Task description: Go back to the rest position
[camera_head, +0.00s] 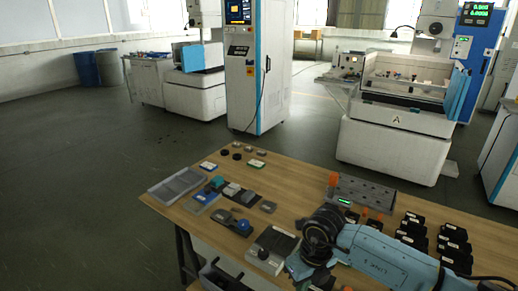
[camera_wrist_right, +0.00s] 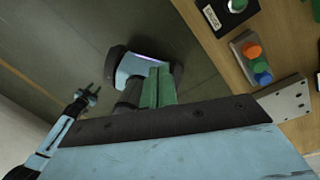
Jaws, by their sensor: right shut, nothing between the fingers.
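My right arm reaches over the table's front edge from the lower right in the head view. Its black wrist joint is over the edge there, and I cannot make out the fingertips in that view. In the right wrist view my right gripper (camera_wrist_right: 158,88) shows its green fingers together, with nothing between them. My left gripper (camera_wrist_right: 87,94) shows small and dark at the left of the right wrist view, on a light blue arm. Its two prongs stand apart and look empty. It does not show in the head view.
The wooden table (camera_head: 290,187) holds a grey tray (camera_head: 177,186), several small parts, a grey fixture plate (camera_head: 365,191) and several black blocks (camera_head: 413,224). A button box (camera_wrist_right: 250,57) shows near the right gripper. Machines stand beyond; open floor (camera_head: 90,170) lies left.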

